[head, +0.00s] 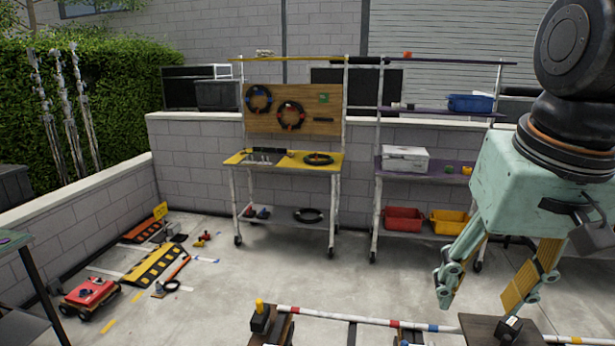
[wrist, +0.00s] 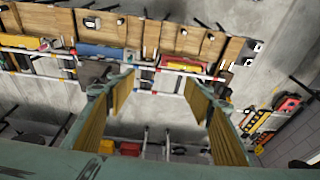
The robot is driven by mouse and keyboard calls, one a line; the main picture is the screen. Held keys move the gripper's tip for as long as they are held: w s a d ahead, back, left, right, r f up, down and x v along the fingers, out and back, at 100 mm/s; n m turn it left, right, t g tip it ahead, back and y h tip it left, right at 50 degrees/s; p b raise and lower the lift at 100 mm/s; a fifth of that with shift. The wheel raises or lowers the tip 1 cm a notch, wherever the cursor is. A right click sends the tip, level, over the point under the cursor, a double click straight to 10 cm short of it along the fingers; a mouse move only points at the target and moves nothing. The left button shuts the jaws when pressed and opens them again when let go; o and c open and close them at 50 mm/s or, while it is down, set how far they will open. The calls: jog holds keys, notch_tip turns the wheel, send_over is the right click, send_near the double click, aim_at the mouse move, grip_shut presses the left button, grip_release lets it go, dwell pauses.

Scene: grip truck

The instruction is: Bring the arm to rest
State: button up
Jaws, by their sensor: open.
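My gripper (head: 490,285) is on the right side of the head view, hanging downward from my arm with its two yellow-padded fingers spread wide. It also shows in the wrist view (wrist: 160,90), where the fingers frame empty space over the concrete floor. Nothing is between the fingers. My arm's upper part runs out of the head view at the top right.
A yellow-topped workbench (head: 240,160) with coiled cables stands against the block wall. A shelf cart (head: 440,178) with bins stands right of it. Ramps (head: 155,266) and a red cart (head: 90,293) are on the left floor. A striped pole (head: 370,320) lies in front. Mid-floor is clear.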

jog(key=s+a+f+n+b, duration=0.1)
jog(key=s+a+f+n, duration=0.1)
jog(key=s, duration=0.9)
jog(key=shift+a+f+t, duration=0.3)
jog(key=shift+a+t, duration=0.1)
jog(key=shift+a, duration=0.4)
